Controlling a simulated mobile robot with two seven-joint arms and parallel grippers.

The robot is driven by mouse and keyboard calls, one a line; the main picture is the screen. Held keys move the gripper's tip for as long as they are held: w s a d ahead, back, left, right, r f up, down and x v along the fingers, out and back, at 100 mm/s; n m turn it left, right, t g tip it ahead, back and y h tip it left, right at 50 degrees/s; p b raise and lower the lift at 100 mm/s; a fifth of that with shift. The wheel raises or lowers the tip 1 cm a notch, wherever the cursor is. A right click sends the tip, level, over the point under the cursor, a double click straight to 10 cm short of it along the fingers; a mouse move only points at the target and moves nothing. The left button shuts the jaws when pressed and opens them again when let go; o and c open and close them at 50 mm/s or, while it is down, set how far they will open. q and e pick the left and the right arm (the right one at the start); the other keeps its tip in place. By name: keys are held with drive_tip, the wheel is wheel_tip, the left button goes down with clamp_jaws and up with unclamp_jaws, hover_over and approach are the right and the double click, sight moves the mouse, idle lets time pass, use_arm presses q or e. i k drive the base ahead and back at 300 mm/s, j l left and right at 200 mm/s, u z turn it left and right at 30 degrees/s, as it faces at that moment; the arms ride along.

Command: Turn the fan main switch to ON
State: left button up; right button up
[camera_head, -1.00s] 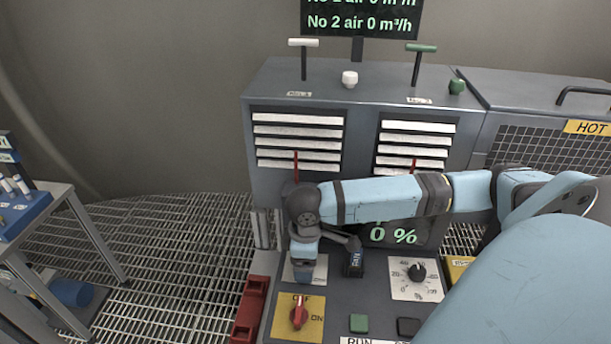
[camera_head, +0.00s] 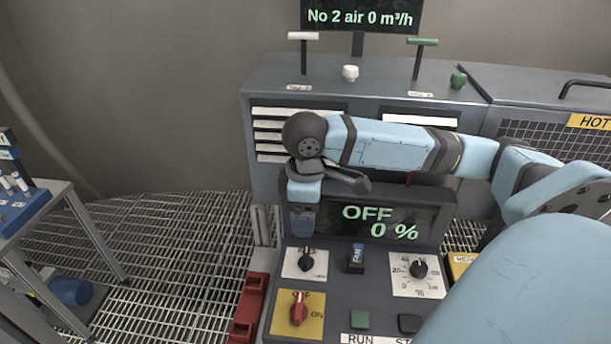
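A red rotary switch (camera_head: 298,309) sits on a yellow plate (camera_head: 313,330) at the front left of the grey control panel. The plate reads OFF above the knob and ON to its right. The red handle stands upright, towards OFF. The display (camera_head: 382,222) reads OFF and 0 %. My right arm comes in from the right, and my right gripper (camera_head: 303,222) hangs pointing down in front of the cabinet. It is above and behind the panel's knobs in the picture, apart from the red switch. Its fingers are too small to tell open from shut. My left gripper is out of view.
Behind the red switch are a black knob (camera_head: 306,262) on a white plate and a dark block labelled FAN (camera_head: 355,258). A dial (camera_head: 418,269), a green button (camera_head: 359,320) and a black button (camera_head: 409,323) lie to the right. A red box (camera_head: 248,308) borders the panel's left side.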

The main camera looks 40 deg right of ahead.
sight(299, 311)
drive_tip(key=k, duration=1)
